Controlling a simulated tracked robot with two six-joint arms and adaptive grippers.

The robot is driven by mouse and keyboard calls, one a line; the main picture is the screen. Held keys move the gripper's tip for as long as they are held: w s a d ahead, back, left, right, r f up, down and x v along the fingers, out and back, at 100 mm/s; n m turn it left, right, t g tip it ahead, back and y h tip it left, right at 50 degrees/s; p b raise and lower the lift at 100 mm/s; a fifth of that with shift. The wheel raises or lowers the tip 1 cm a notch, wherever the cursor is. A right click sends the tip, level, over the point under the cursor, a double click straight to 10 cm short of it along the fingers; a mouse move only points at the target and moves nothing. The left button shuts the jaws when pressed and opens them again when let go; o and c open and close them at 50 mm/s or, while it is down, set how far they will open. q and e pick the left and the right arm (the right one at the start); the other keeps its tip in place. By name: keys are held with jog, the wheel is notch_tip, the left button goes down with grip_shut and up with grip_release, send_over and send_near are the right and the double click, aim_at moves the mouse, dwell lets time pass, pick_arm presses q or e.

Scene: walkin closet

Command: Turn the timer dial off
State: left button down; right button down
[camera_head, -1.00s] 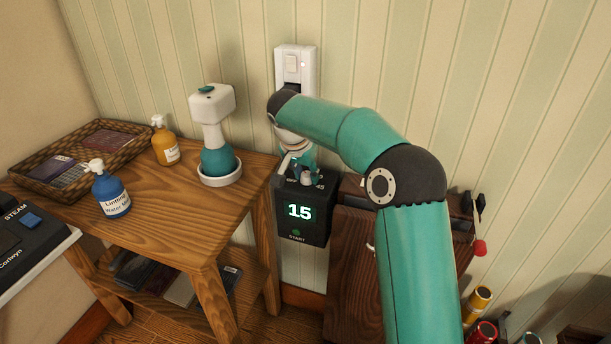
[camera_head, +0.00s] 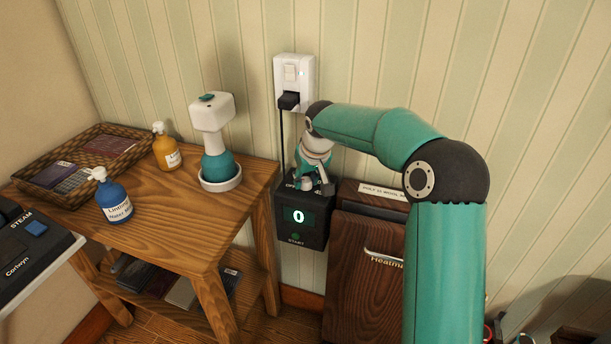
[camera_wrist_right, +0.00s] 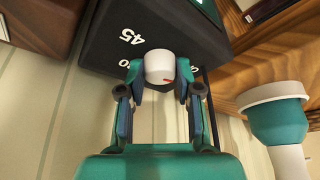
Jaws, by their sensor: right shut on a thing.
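The black timer box (camera_head: 314,232) is on the striped wall just right of the wooden table. Its display (camera_head: 299,216) reads 0 in green-white digits. My right gripper (camera_wrist_right: 160,84) is shut on the dial, one finger on each side. In the head view my right gripper (camera_head: 316,186) reaches down onto the box from above and hides part of its top. My left gripper is not in view.
An outlet (camera_head: 294,72) with a black plug (camera_head: 289,101) is above the box. The wooden table (camera_head: 190,235) at left bears a steamer (camera_head: 213,120), bottles and a basket (camera_head: 50,190). A dark wooden cabinet (camera_head: 350,270) stands close on the right.

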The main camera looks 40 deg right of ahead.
jog(key=shift+n, duration=0.4)
jog(key=c, duration=0.8)
grip_release()
jog(key=shift+r, duration=0.1)
jog(key=v, duration=1.1)
jog(key=shift+s+d+r, duration=0.2)
jog(key=shift+s+r, duration=0.1)
jog(key=shift+r, duration=0.1)
